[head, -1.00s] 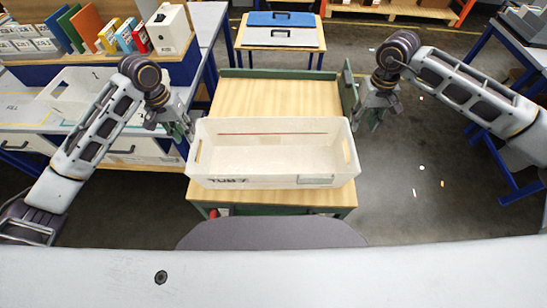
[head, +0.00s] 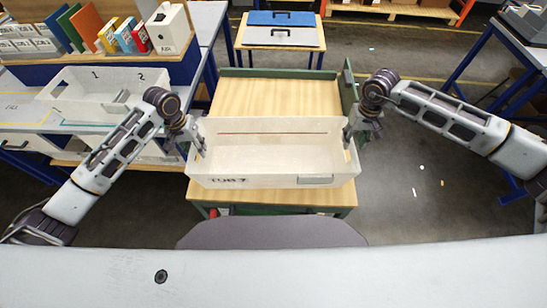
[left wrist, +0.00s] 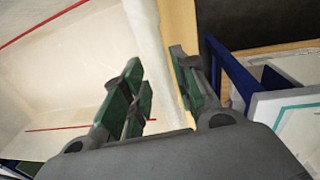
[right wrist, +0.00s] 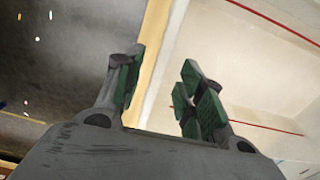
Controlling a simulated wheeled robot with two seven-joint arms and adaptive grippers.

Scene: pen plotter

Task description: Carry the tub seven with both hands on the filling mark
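The white tub seven (head: 275,168), lettered "TUB 7" on its front, stands upright on a wood-topped cart. A red line runs along its inner back wall. My left gripper (head: 199,142) is at its left end wall, with one finger inside and one outside. In the left wrist view my left gripper (left wrist: 158,75) is open around the wall. My right gripper (head: 350,138) straddles the right end wall likewise. In the right wrist view my right gripper (right wrist: 162,75) is open, with gaps beside the wall. A yellow-outlined mark with partly legible lettering (head: 12,107) is on the left table.
The cart top (head: 280,97) is bare behind the tub. A white tray (head: 72,92) with compartments numbered 1 and 2 stands on the left table, below a shelf of binders (head: 90,27). Blue-legged tables stand left and right. The floor (head: 420,160) at right is open.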

